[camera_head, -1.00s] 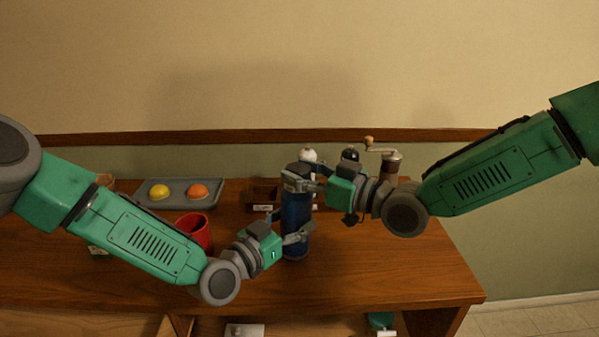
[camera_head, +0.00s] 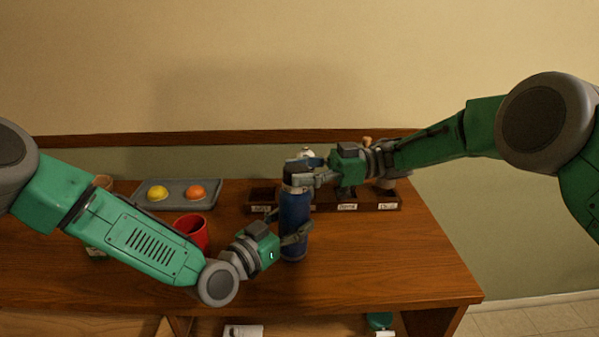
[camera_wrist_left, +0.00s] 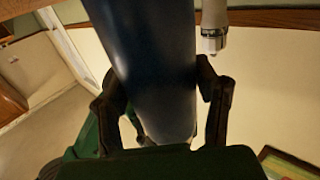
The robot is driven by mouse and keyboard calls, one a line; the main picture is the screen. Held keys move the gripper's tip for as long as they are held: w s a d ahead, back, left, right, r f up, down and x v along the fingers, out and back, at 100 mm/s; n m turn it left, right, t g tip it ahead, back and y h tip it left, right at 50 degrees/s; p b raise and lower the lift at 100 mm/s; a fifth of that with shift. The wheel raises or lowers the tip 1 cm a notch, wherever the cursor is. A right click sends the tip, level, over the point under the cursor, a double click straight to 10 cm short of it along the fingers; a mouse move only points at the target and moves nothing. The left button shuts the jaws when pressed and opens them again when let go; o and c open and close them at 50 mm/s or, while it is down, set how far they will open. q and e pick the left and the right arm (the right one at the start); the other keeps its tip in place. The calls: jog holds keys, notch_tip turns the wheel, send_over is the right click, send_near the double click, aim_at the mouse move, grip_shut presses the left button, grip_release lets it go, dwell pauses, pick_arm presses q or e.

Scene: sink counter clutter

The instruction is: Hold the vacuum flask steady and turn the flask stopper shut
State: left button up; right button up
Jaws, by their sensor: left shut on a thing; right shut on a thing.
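The blue vacuum flask (camera_head: 294,222) stands upright on the wooden counter in the head view. My left gripper (camera_head: 296,236) is shut around its lower body from the left and front. In the left wrist view the flask's dark blue body (camera_wrist_left: 155,60) lies between the two fingers of my left gripper (camera_wrist_left: 165,115). My right gripper (camera_head: 300,178) is shut at the flask's top, on the flask stopper. The stopper is mostly hidden by the fingers, so how far it is turned cannot be told.
A red cup (camera_head: 191,232) stands left of the flask. A grey tray (camera_head: 175,205) with a yellow and an orange round item lies at the back left. A dark rack with labelled compartments (camera_head: 347,207) is behind and right. The right front counter (camera_head: 390,260) is clear.

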jog(key=shift+s+f+n+g+h, duration=0.25)
jog(key=shift+n+g, duration=0.25)
jog(key=shift+g, duration=0.3)
jog(key=o, duration=1.2)
jog(key=shift+w+a, duration=0.15)
jog(key=v, duration=1.2)
jog(key=shift+w, duration=0.2)
